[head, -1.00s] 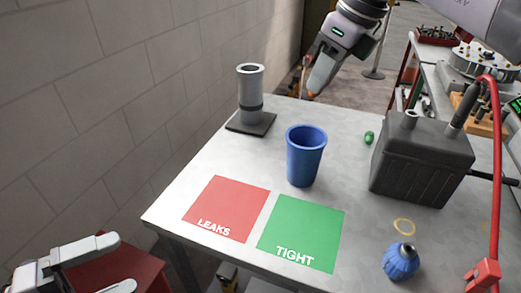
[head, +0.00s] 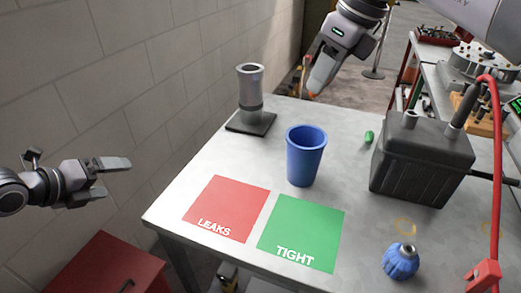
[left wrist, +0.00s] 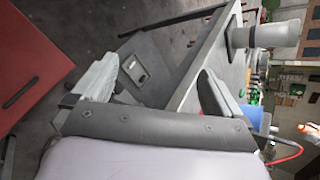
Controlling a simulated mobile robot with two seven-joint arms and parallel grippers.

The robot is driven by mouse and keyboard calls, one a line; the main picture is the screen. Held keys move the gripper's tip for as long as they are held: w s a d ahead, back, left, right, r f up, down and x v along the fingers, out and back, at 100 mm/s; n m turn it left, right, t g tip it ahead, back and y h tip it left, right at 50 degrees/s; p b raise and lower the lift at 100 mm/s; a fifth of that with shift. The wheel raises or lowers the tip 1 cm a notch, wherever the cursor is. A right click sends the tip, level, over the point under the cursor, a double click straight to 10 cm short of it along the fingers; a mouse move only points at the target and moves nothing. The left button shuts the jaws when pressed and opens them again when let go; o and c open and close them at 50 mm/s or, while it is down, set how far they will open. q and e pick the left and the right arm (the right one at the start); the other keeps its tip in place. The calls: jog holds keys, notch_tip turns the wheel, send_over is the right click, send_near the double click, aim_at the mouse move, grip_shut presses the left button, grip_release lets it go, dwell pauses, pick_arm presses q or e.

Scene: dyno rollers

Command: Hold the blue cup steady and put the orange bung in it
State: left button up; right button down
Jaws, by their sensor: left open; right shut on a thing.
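The blue cup (head: 305,158) stands upright and open near the middle of the table, behind the green mat. In the left wrist view a bit of its blue side (left wrist: 240,112) shows behind a finger. My left gripper (head: 112,178) is open and empty, left of the table and away from the cup; its spread fingers also show in the left wrist view (left wrist: 157,76). My right gripper (head: 318,84) is over the table's far edge, behind the cup, shut on what seems to be the orange bung. Its fingers hide most of that thing, and no other bung shows on the table.
A red mat marked LEAKS (head: 226,205) and a green mat marked TIGHT (head: 302,230) lie in front. A grey cylinder on a base (head: 250,92) stands back left. A dark box (head: 422,160), a small green piece (head: 369,137) and a blue ribbed bulb (head: 401,262) are right.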

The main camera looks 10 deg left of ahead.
pick_arm(q)
jog(key=w+d+r+m+h, duration=0.1)
jog(key=w+d, duration=0.1)
jog(key=d, duration=0.2)
jog(key=w+d+r+m+h, duration=0.1)
jog(key=w+d, duration=0.1)
jog(key=d, duration=0.2)
jog(key=w+d+r+t+h, duration=0.1)
jog(key=w+d, duration=0.1)
jog(key=d, duration=0.3)
jog(key=shift+r+m, duration=0.4)
jog(key=d+r+m+h, duration=0.4)
jog(key=d, duration=0.8)
jog(key=m+g, duration=0.2)
jog(key=m, duration=0.5)
send_near(305, 148)
notch_tip(305, 148, down, 2)
jog(key=w+a, duration=0.2)
jog(key=a, duration=0.1)
jog(key=w+d+f+m, duration=0.1)
jog(key=w+d, duration=0.1)
jog(key=d, duration=0.1)
jog(key=w+d+f+m, duration=0.1)
jog(key=w+d+f, duration=0.1)
jog(key=w+d, duration=0.1)
jog(key=w+d+f+m, duration=0.1)
jog(key=w+d, duration=0.2)
jog(key=shift+w+d+f, duration=0.15)
jog(key=shift+d+f, duration=0.25)
jog(key=c, duration=0.8)
